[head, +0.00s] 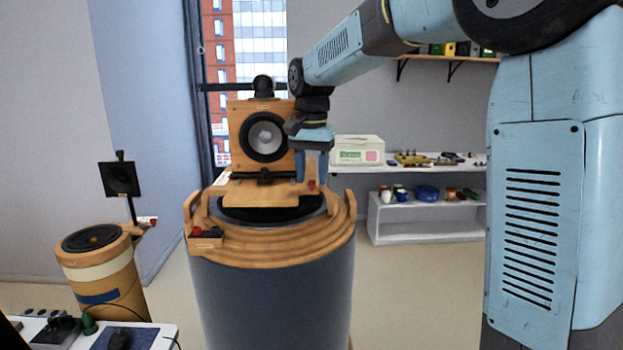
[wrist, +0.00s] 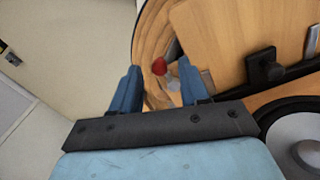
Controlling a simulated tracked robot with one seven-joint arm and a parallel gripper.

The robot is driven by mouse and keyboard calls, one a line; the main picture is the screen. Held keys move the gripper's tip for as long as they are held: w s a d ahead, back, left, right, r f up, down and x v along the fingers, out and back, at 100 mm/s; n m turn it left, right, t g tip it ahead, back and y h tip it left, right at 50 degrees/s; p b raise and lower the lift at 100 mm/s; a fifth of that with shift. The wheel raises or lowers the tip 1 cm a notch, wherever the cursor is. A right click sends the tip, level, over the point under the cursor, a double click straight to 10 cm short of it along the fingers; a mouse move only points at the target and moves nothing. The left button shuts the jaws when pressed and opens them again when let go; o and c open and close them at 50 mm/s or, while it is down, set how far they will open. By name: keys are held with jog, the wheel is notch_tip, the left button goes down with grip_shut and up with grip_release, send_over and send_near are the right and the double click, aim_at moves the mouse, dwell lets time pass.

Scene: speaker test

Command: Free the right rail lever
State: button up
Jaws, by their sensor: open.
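The right rail lever has a red knob (head: 312,184) at the right end of the wooden carriage under the speaker. The knob shows in the wrist view (wrist: 159,67), with a pale metallic part beside it. My gripper (head: 312,179) points down over the knob at the right side of the speaker. Its blue fingers are apart, and in the wrist view the knob appears between the fingertips (wrist: 159,68). I cannot tell whether either finger touches it. The wooden speaker (head: 265,136) with a grey cone stands upright on the carriage.
A round stepped wooden turntable (head: 285,240) tops a dark blue drum (head: 275,300). A second red knob (head: 196,231) sits at its left front. A smaller wooden drum (head: 105,280) stands at left. White shelves (head: 430,238) stand behind at right.

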jog(key=shift+f, duration=0.8)
grip_shut()
